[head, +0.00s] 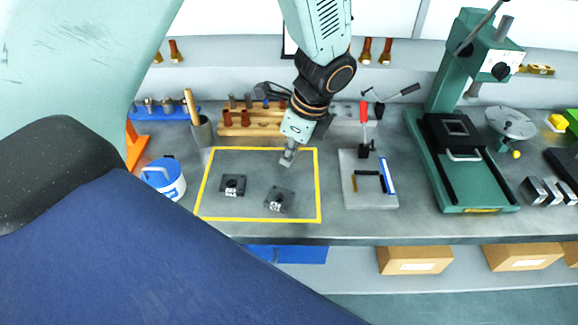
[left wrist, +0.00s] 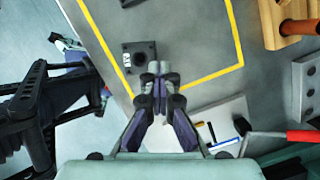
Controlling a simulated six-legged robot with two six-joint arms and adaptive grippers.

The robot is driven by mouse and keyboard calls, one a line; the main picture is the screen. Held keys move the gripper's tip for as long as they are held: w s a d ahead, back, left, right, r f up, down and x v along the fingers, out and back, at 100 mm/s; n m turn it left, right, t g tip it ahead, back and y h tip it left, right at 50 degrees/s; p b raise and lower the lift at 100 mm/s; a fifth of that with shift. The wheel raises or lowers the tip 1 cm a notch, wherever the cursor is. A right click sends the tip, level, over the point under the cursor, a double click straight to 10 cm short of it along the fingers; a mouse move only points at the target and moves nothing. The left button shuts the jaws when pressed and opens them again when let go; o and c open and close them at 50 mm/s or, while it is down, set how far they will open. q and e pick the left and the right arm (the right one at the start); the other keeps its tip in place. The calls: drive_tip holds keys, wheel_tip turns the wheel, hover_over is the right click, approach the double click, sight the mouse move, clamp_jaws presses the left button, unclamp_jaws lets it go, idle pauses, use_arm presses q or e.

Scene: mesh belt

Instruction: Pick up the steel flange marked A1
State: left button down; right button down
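Two dark square flanges with white labels lie flat inside the yellow outline on the bench. In the head view one flange (head: 232,185) is at the left and the other flange (head: 279,199) is nearer the front right. The right one also shows in the left wrist view (left wrist: 140,57), with a round hole. Its label may be an upside-down A1, but I cannot read it surely. My left gripper (head: 289,156) is behind and above that flange, pointing down. Its fingertips are together with nothing visible between them (left wrist: 158,68).
A pale plate (head: 370,190) with a blue bar and a red-handled clamp (head: 364,115) stand right of the outline. A green press (head: 462,150) is further right. A wooden rack (head: 250,123) is behind, and a blue-and-white tub (head: 163,178) is at left. The outline's middle is mostly clear.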

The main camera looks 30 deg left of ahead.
use_arm(q)
drive_tip(key=shift+w+r, duration=0.25)
drive_tip(key=shift+r, duration=0.35)
drive_tip(key=c, duration=1.6)
unclamp_jaws()
drive_tip(key=shift+s+r, duration=0.15)
drive_tip(key=shift+s, duration=0.15)
drive_tip(key=o, duration=0.6)
drive_tip(key=shift+w, duration=0.25)
drive_tip(key=o, duration=0.6)
drive_tip(key=shift+s, duration=0.2)
drive_tip(key=shift+w, duration=0.1)
